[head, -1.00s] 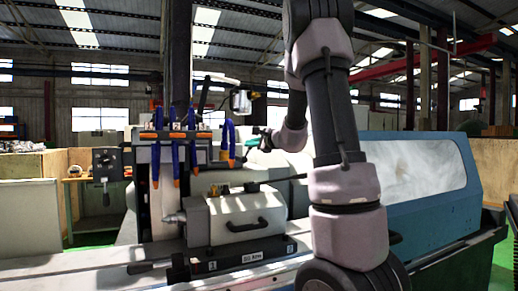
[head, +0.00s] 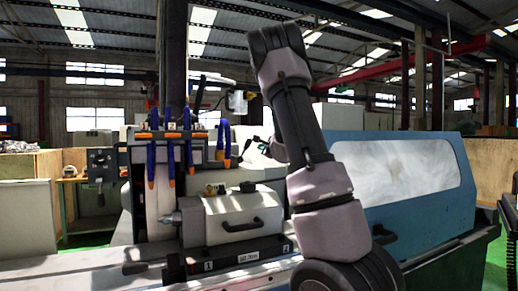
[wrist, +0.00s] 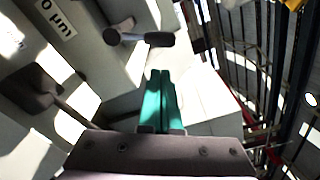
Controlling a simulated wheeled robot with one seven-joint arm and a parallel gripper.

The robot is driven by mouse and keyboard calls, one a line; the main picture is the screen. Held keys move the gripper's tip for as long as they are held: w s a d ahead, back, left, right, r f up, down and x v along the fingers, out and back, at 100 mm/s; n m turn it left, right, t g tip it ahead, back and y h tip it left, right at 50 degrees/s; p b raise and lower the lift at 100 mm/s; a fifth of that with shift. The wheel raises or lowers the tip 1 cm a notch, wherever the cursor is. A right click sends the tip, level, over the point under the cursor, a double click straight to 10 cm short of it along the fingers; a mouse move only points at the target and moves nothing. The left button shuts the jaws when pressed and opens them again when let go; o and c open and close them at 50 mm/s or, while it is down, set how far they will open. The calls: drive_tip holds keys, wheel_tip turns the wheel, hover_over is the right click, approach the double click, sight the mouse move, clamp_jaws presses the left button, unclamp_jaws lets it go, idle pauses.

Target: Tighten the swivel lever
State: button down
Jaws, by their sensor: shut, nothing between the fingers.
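My gripper (wrist: 162,72) shows in the wrist view with its two teal fingers together and nothing between them. In the head view it is small (head: 250,143), above the grey workhead housing (head: 228,217) and partly behind my arm. In the wrist view a short lever with a dark rounded grip (wrist: 140,38) lies just beyond the fingertips, with no clear contact. A second lever with a flat dark knob (wrist: 36,88) and a thin rod lies to the left. I cannot tell for certain which is the swivel lever.
Blue and orange coolant hoses (head: 190,150) hang left of my gripper in the head view. A blue guard with a window (head: 405,185) stands at right. A black handle (head: 242,224) juts from the housing front. A control panel (head: 101,163) is at far left.

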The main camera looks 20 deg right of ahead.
sight(245, 149)
drive_tip(key=w, duration=0.8)
drive_tip(key=shift+w+d+f, duration=0.15)
drive_tip(key=shift+w+d, duration=0.1)
drive_tip(key=shift+w, duration=0.1)
